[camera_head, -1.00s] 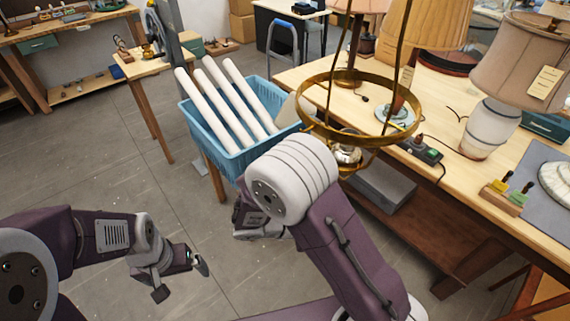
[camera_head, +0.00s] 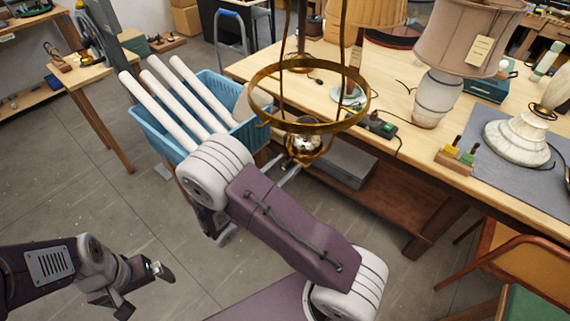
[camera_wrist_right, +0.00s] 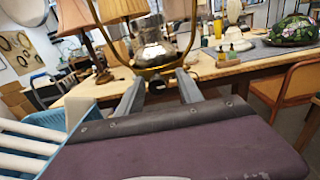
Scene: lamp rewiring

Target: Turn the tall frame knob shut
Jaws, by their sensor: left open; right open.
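The tall brass frame (camera_head: 310,122) hangs beside the bench's near edge, with a ring, rising rods and a shiny metal lamp body (camera_head: 305,146) low inside it. In the right wrist view the lamp body (camera_wrist_right: 153,53) sits in the brass frame (camera_wrist_right: 181,68). A small dark knob-like part (camera_wrist_right: 156,86) shows below it, between the fingertips; I cannot tell if they touch it. My right gripper (camera_wrist_right: 159,86) is open, its fingers pointing at the frame's lower part. In the head view its fingers show partly behind my arm. My left gripper (camera_head: 146,292) is open and empty above the floor, lower left.
A blue basket (camera_head: 160,128) with white tubes stands left of the frame, close to my right arm.

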